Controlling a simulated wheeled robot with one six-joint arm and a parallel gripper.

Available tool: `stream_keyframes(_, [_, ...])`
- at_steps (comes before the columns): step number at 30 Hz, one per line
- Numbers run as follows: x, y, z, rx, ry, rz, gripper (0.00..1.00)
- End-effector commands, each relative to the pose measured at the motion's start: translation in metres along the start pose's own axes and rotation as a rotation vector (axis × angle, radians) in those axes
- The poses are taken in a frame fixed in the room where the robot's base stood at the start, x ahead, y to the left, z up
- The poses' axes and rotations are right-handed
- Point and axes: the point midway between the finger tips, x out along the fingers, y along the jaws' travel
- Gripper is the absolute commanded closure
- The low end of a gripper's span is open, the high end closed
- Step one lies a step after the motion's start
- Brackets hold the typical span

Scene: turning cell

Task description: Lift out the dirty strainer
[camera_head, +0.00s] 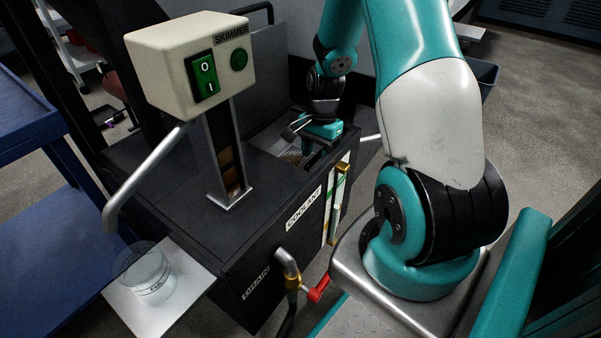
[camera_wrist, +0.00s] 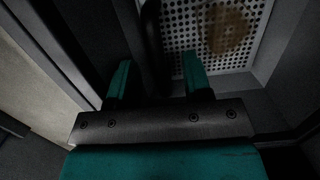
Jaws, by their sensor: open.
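The dirty strainer is a pale perforated plate with a brown stain, seen at the top right of the wrist view (camera_wrist: 188,32). In the head view a small part of it (camera_head: 291,154) shows in the tank's opening, mostly hidden by my gripper. My gripper (camera_wrist: 157,84) is open, with its two teal fingers apart. A dark upright bar (camera_wrist: 151,42), perhaps the strainer's handle, runs at the plate's left edge and lines up between the fingers. I cannot tell whether they touch it. In the head view my gripper (camera_head: 308,147) is down at the opening.
The black coolant tank (camera_head: 265,225) carries a cream skimmer box (camera_head: 192,62) on a post. A metal pipe (camera_head: 145,175) slopes down to a clear cup (camera_head: 146,273) on a plate. A drain valve with a red handle (camera_head: 319,289) sticks out in front. A blue cart stands left (camera_head: 45,235).

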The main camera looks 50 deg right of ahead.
Motion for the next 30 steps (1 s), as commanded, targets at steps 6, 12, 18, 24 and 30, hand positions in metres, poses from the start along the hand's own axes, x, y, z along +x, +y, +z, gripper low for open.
stream_keyframes(6, [0.004,0.000,-0.001,0.002,0.001,-0.001,0.54])
stream_keyframes(12, [0.004,0.000,-0.001,0.002,0.001,-0.001,0.91])
stream_keyframes(18, [0.004,0.000,-0.001,0.002,0.001,-0.002,1.00])
stream_keyframes(24, [0.004,0.000,-0.001,0.002,0.001,-0.002,1.00])
stream_keyframes(30, [-0.009,0.000,0.001,0.002,0.002,-0.002,1.00])
